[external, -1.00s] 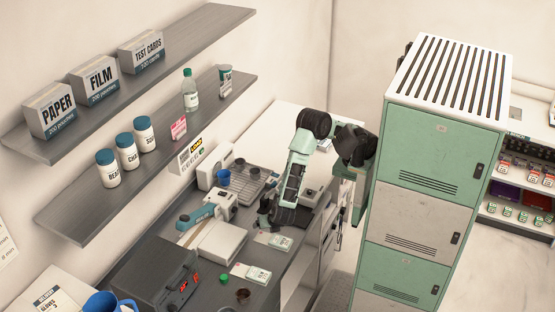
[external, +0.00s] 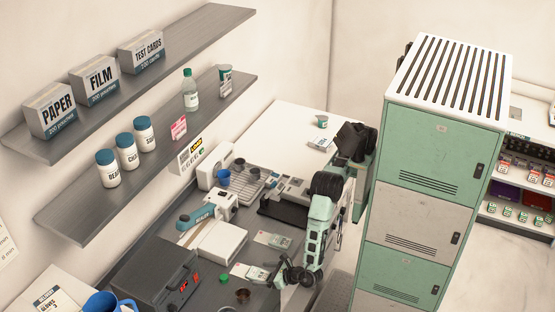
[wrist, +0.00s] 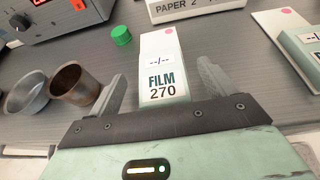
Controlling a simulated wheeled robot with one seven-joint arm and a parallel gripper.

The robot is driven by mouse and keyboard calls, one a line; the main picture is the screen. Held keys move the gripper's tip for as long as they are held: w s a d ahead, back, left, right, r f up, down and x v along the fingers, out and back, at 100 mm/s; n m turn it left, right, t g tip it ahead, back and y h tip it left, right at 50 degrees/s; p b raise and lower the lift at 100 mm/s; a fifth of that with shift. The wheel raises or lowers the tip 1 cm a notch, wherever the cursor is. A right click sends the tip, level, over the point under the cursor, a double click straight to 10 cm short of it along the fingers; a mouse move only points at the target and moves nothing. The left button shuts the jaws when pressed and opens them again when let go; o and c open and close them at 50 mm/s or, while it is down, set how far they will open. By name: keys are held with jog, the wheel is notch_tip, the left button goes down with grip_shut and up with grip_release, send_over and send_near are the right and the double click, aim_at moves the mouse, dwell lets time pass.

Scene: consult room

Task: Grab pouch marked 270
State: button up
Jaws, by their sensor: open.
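A white and pale green pouch marked FILM 270 (wrist: 162,70) lies on the grey counter, in the middle of the wrist view. In the external view this pouch (external: 250,272) lies near the counter's front edge. My gripper (wrist: 160,78) is open, with one finger on each side of the pouch and gaps visible at both sides. My gripper (external: 280,276) shows low over the counter at the pouch's right end in the external view.
A second similar pouch (wrist: 300,48) lies to the right. A green cap (wrist: 121,36), a brown cup (wrist: 74,82) and a metal bowl (wrist: 27,92) stand to the left. A grey device (wrist: 55,14) and a white box labelled PAPER (wrist: 195,8) are behind.

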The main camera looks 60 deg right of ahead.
aim_at(251, 273)
jog(key=shift+x, duration=1.25)
jog(key=c, duration=1)
